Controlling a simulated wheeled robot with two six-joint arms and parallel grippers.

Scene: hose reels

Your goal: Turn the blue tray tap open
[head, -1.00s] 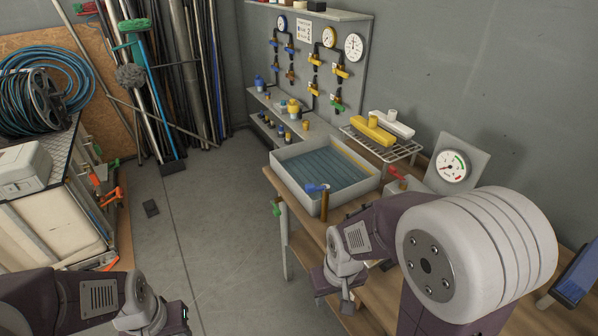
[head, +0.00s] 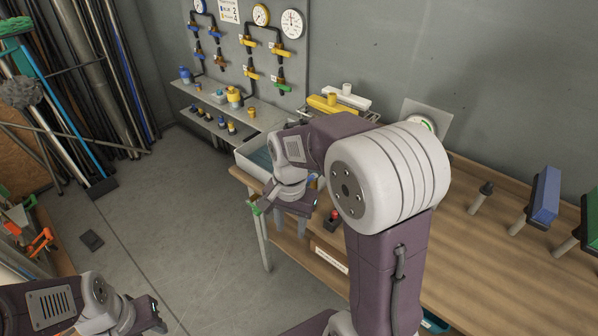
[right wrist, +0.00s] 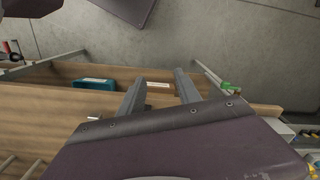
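The blue tray tap (head: 313,179) shows only as a small blue patch beside my right wrist in the head view. My arm hides most of it. The grey tray (head: 245,163) is largely hidden behind the same arm, with some blue water in view. My right gripper (head: 300,212) is over the bench's front edge, close to the tap on its near side. In the right wrist view its two fingers (right wrist: 160,80) are apart with nothing between them. My left gripper (head: 158,322) is low at the left, away from the bench; its fingers are not clear.
A green tap (head: 256,208) sits at the bench's front corner, left of my right gripper. A red button or knob (head: 334,215) is just right of it. Yellow and white blocks (head: 335,104) lie behind the tray.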

